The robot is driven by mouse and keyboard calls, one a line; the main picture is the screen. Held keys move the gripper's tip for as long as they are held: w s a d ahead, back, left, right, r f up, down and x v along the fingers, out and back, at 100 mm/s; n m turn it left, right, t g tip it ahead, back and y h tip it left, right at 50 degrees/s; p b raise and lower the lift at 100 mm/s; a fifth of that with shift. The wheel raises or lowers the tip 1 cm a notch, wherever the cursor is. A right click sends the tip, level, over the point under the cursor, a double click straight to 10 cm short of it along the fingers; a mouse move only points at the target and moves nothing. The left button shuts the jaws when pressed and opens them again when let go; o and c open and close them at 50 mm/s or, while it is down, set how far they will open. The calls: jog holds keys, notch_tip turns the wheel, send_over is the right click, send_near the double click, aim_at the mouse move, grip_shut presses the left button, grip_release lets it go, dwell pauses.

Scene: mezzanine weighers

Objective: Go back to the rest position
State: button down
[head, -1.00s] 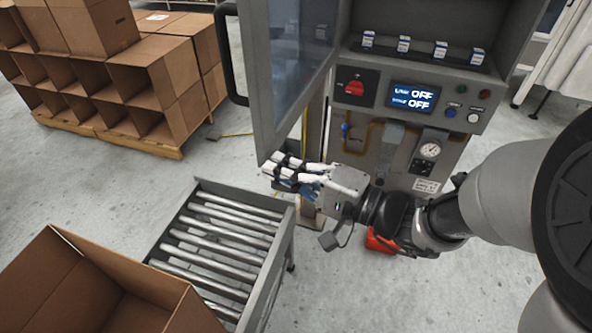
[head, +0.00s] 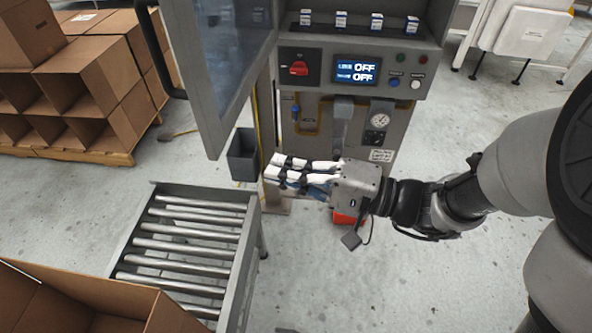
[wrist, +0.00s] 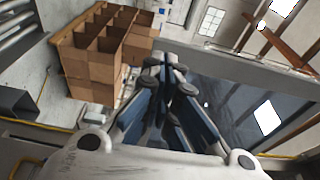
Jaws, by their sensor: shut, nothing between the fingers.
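My gripper (head: 272,170) is in the middle of the head view, its fingers pointing left. It is shut and empty, in front of the lower part of a grey control cabinet (head: 400,104). In the wrist view the closed fingers (wrist: 160,75) reach away from the camera, with cardboard boxes beyond them. The cabinet's display (head: 357,71) reads OFF on both lines, and a red rotary switch (head: 299,69) sits to its left. The cabinet's glazed door (head: 215,75) stands open at the left, above and left of my fingers.
A roller conveyor (head: 190,240) stands below left of my gripper, with an open cardboard box (head: 75,300) in front. Stacked cartons (head: 85,85) fill the back left; they also show in the wrist view (wrist: 95,55). A dark bin (head: 243,155) stands behind my fingertips. The floor at lower right is clear.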

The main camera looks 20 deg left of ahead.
jog(key=s+d+f+n+g+h, duration=0.35)
jog(key=s+d+h, duration=0.55)
jog(key=s, duration=0.4)
jog(key=w+d+m+t+h, duration=0.2)
jog(key=d+t+h, duration=0.5)
jog(key=d, duration=1)
jog(key=shift+w+d+r+m+h, duration=0.15)
jog(key=shift+w+r+m+h, duration=0.3)
jog(key=shift+h, duration=0.55)
